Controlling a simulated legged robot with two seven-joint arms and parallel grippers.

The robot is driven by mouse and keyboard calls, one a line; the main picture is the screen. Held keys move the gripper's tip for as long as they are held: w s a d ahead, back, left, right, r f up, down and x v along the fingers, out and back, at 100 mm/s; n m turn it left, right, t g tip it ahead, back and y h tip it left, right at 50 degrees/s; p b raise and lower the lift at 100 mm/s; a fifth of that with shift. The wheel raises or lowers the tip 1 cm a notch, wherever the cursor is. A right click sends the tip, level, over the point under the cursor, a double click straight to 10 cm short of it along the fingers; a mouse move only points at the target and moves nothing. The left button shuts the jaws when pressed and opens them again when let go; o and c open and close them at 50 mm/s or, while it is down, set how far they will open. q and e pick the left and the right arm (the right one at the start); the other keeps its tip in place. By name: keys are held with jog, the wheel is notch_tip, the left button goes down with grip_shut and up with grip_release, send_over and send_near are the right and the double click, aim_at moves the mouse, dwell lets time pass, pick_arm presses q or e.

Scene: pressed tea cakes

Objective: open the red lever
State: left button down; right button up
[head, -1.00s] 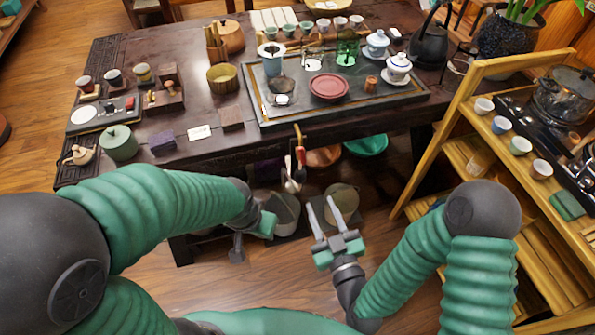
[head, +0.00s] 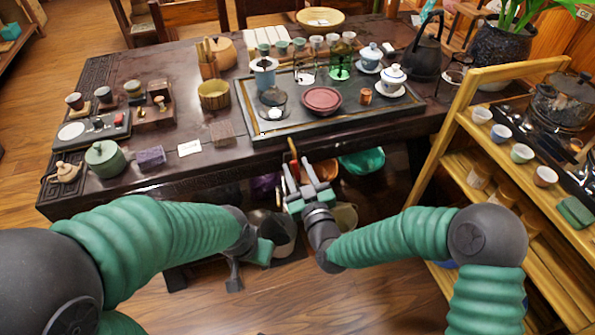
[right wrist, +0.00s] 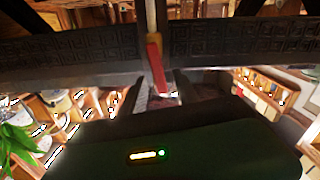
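The red lever (right wrist: 156,64) hangs from a light wooden piece at the table's carved edge in the right wrist view. In the head view only the orange upper part of this fitting (head: 293,147) shows clearly at the table's front edge; the lower part is mostly hidden by my right gripper. My right gripper (head: 296,168) points at the table edge with its fingers apart. In the right wrist view its fingers (right wrist: 160,88) stand to either side of the lever's lower end; contact cannot be told. My left gripper (head: 250,266) hangs low in front of the table, away from the lever.
The dark table (head: 190,175) carries a tea tray (head: 262,133), cups, pots and boxes. Grey and green bins (head: 362,161) sit beneath its front edge. A wooden shelf (head: 462,118) with cups stands at the right.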

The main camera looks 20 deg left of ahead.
jog(key=shift+c, duration=0.2)
grip_shut()
jog(key=shift+w+d+m, duration=0.2)
jog(key=shift+d+m, duration=0.1)
jog(key=shift+m, duration=0.7)
jog(key=shift+o, duration=0.2)
grip_release()
